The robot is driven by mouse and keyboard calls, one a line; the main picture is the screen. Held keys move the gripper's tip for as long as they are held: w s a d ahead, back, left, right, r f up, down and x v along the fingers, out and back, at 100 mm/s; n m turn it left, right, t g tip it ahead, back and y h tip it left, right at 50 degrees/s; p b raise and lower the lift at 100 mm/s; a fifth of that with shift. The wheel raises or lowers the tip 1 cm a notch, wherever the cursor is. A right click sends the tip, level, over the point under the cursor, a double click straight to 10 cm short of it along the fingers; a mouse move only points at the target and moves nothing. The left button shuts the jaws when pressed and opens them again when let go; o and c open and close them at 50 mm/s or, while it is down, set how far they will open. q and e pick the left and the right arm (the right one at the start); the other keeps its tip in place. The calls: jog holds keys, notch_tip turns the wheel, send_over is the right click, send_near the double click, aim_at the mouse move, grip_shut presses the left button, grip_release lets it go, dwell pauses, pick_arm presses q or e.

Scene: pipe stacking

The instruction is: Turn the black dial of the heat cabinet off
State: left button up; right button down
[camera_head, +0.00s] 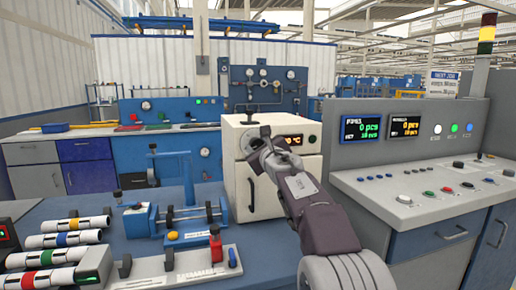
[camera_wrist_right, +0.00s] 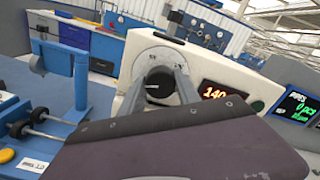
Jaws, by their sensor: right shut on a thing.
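The heat cabinet (camera_head: 266,202) is a cream-white box with a dark door handle, standing on the blue bench. In the right wrist view the display (camera_wrist_right: 214,91) starts with "14". The black dial (camera_wrist_right: 159,88) with a white mark sits on a pale round plate. The mark points roughly left in that view. My right gripper (camera_wrist_right: 162,82) is shut on the dial, one finger on each side. In the head view the right gripper (camera_head: 258,143) hides most of the dial. My left gripper is out of view.
A grey control console (camera_head: 420,180) with buttons and screens stands close on the right. A blue fixture with rollers (camera_head: 185,215) stands left of the cabinet. Several white pipes with coloured bands (camera_head: 62,240) lie at the left front.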

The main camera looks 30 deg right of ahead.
jog(key=shift+f+n, duration=0.15)
jog(key=shift+n, duration=1.35)
jog(key=c, duration=0.9)
grip_release()
jog(key=shift+s+a+b, duration=0.1)
jog(key=shift+s+b, duration=0.15)
jog(key=shift+b, duration=0.1)
jog(key=b+v, duration=0.1)
jog(key=v, duration=0.7)
jog(key=shift+s, duration=0.25)
